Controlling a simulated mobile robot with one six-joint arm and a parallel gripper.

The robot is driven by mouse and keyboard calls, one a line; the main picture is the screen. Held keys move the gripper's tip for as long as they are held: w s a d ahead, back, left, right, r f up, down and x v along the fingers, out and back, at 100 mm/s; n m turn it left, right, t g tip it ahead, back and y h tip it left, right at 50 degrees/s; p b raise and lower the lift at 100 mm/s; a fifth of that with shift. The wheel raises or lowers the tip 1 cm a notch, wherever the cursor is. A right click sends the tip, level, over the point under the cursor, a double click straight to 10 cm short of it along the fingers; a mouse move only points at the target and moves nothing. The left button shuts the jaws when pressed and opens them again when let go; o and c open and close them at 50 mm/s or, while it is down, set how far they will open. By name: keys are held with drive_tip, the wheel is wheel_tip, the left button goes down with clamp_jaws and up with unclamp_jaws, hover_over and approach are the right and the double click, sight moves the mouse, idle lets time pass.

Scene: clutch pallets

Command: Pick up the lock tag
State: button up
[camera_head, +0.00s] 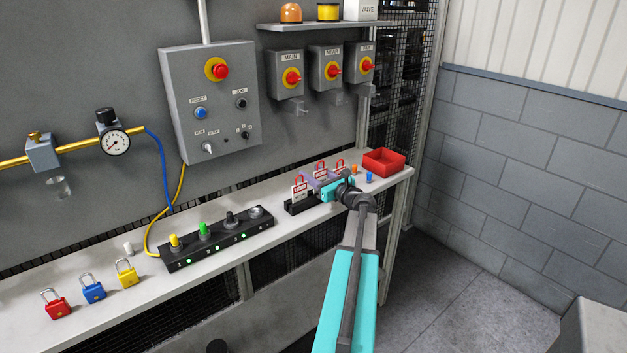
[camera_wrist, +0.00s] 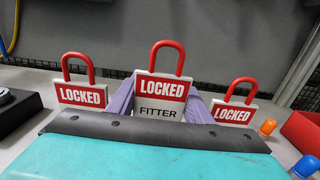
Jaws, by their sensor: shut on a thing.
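Three white lock tags with red "LOCKED" labels and red loops stand in a row on the bench. The middle lock tag (camera_wrist: 161,93), marked "FITTER", is between the purple fingers of my gripper (camera_wrist: 160,104), which is shut on it; it also shows in the head view (camera_head: 320,173). The left tag (camera_wrist: 80,95) and right tag (camera_wrist: 234,113) stand free on either side. The left tag (camera_head: 299,190) is in a black rack (camera_head: 302,207). My gripper body hides the lower part of the tags in the wrist view.
A red bin (camera_head: 384,162) stands at the bench's right end, with small orange and blue pieces beside it. A black switch block (camera_head: 218,240) and several coloured padlocks (camera_head: 93,289) are to the left. The grey wall panel rises behind.

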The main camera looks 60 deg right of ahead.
wheel_tip(320, 180, up, 8)
drive_tip(key=b, duration=0.1)
idle(0.4)
idle(1.5)
